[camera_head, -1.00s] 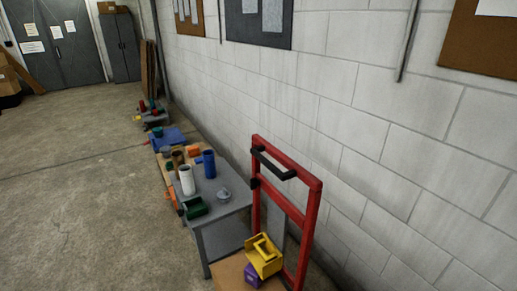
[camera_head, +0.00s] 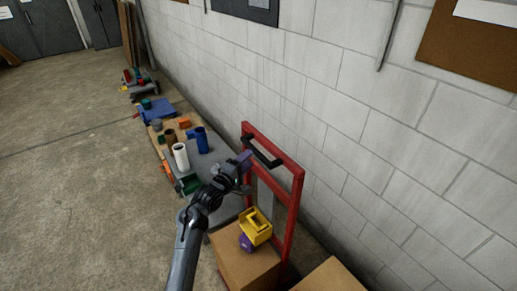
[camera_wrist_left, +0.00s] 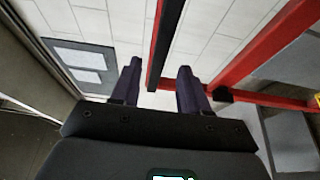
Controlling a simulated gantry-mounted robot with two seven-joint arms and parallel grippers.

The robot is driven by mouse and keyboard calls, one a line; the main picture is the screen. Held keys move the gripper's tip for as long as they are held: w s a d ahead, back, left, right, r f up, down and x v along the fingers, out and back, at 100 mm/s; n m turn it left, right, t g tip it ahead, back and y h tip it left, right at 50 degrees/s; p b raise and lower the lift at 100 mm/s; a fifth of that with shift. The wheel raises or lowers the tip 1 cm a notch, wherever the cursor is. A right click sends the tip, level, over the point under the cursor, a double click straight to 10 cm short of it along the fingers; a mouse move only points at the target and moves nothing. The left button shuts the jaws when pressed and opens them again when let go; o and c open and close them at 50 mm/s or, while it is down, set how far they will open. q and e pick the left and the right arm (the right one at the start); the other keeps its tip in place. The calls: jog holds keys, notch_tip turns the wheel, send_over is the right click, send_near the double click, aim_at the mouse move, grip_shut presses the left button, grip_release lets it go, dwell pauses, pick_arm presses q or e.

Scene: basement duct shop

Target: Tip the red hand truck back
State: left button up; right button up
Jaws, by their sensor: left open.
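The red hand truck (camera_head: 293,205) stands upright by the block wall, with a black handle (camera_head: 264,153) across its upper part. My left gripper (camera_head: 245,160) is at the left end of this handle, coming from the front. In the left wrist view, the gripper (camera_wrist_left: 160,82) is open, its two dark purple fingers spread. A black bar with a red edge (camera_wrist_left: 160,45) runs up through the gap between the fingers, apart from both; whether it lies fully between them is unclear. The red frame (camera_wrist_left: 265,45) shows to the right.
Another box (camera_head: 330,277) is at lower right. A grey table (camera_head: 216,151) with cups stands behind my arm. The concrete floor (camera_head: 80,190) at left is clear.

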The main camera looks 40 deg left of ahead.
pick_arm(q)
jog(key=w, duration=0.8)
jog(key=shift+a, duration=0.25)
grip_shut()
